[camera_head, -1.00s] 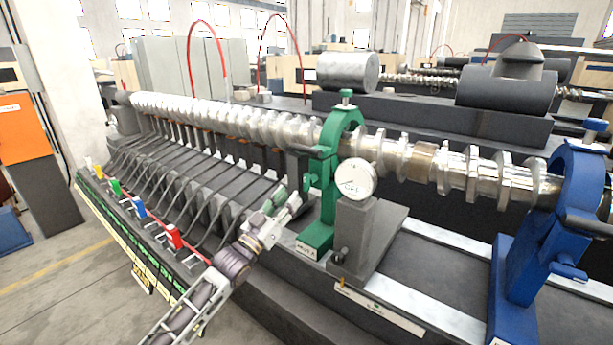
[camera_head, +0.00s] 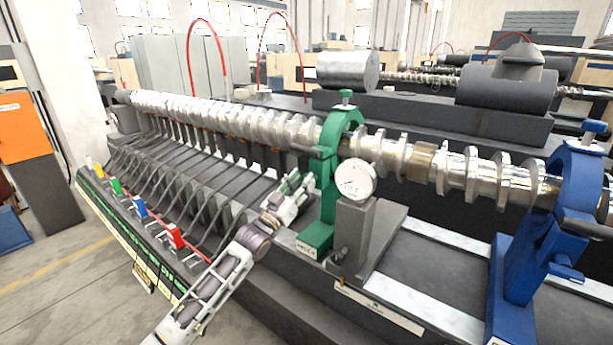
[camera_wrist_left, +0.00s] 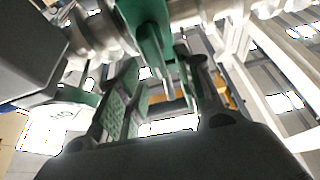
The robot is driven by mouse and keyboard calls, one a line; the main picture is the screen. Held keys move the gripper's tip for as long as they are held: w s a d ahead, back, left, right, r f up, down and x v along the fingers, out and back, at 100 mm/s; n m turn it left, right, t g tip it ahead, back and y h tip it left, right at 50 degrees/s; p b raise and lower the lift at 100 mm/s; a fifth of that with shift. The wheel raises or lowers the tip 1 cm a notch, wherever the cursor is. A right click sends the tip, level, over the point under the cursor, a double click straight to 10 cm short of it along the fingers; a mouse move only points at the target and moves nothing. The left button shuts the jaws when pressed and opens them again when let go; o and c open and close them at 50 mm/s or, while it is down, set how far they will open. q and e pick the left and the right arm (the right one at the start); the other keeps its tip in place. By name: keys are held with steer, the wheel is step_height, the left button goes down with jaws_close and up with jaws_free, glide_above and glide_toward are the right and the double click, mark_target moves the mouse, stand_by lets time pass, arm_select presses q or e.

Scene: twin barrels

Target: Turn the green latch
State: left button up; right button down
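The green clamp stand (camera_head: 322,195) rises around the long metal shaft, with a green knob on top. Its green latch part (camera_wrist_left: 150,35) shows at the top middle of the left wrist view and reaches down toward the gap between my fingers. My left gripper (camera_head: 297,187) is beside the left side of the green stand, below the shaft, in the head view. In the left wrist view the gripper (camera_wrist_left: 158,85) has its two fingers apart, one with a green pad. I cannot tell whether either finger touches the latch. My right gripper is not in view.
A dial gauge (camera_head: 355,180) on a grey block (camera_head: 357,235) stands just right of the green stand. A blue clamp stand (camera_head: 520,265) is at the right. The shaft (camera_head: 220,118) runs above. Small coloured switches, including a red one (camera_head: 174,237), line the front panel.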

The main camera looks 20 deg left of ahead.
arm_select(q)
steer(key=shift+x, duration=1.45)
steer(key=shift+c, duration=0.2)
steer(key=c, duration=0.7)
jaws_close()
